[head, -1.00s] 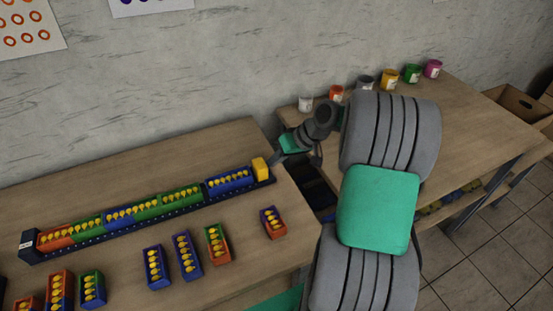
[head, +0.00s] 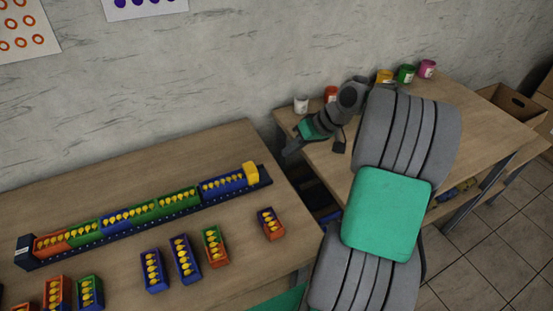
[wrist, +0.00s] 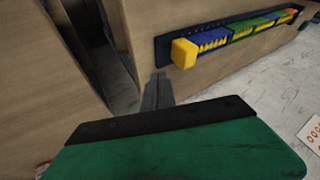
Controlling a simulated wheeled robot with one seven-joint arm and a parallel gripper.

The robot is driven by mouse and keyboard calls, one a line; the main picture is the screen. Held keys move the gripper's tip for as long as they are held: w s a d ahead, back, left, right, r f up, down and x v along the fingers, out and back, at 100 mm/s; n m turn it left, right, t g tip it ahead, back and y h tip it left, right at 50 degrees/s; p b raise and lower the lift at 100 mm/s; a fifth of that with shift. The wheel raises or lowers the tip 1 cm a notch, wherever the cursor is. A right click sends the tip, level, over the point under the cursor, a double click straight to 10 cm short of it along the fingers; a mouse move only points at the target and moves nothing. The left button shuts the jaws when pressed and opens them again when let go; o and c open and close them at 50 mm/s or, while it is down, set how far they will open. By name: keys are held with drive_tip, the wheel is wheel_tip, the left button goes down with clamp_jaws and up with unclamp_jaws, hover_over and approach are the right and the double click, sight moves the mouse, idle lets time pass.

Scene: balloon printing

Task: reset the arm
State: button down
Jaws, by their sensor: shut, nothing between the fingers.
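My gripper (head: 290,149) shows in the head view at the end of my grey and green arm, over the gap between the two tables. Its fingers are shut and hold nothing. In the wrist view the gripper (wrist: 157,85) points toward the left table, apart from the long dark rail (wrist: 163,50). The rail also shows in the head view (head: 110,228), holding a row of coloured boxes with yellow pieces. A yellow block (head: 250,172) sits at its right end and shows in the wrist view (wrist: 184,53) too.
Several loose boxes, such as an orange and purple one (head: 270,223), stand on the left table (head: 110,180) before the rail. Paint pots, including a white one (head: 301,104), line the back of the right table (head: 480,110). A cardboard box (head: 512,103) stands farther right.

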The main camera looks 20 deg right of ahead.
drive_tip(key=s+d+f+m+g+h, duration=0.2)
drive_tip(key=s+d+f+m, duration=0.45)
drive_tip(key=s, duration=0.25)
drive_tip(key=s+a+h, duration=0.1)
drive_tip(key=s+a, duration=0.2)
drive_tip(key=s+a+r+g+h, duration=0.1)
drive_tip(key=s+a, duration=0.2)
drive_tip(key=s+a+r+g+h, duration=0.1)
drive_tip(key=s+a+h, duration=0.1)
drive_tip(key=s+a, duration=0.1)
drive_tip(key=shift+s+a+r, duration=0.15)
drive_tip(key=shift+s+a, duration=0.1)
drive_tip(key=shift+a, duration=0.1)
drive_tip(key=w+a+r+n+t, duration=0.2)
drive_tip(key=a+r+n, duration=0.3)
drive_tip(key=a, duration=0.6)
wheel_tip(320, 180, up, 2)
drive_tip(key=shift+w+a+t, duration=0.4)
drive_tip(key=shift+w, duration=0.4)
idle(0.5)
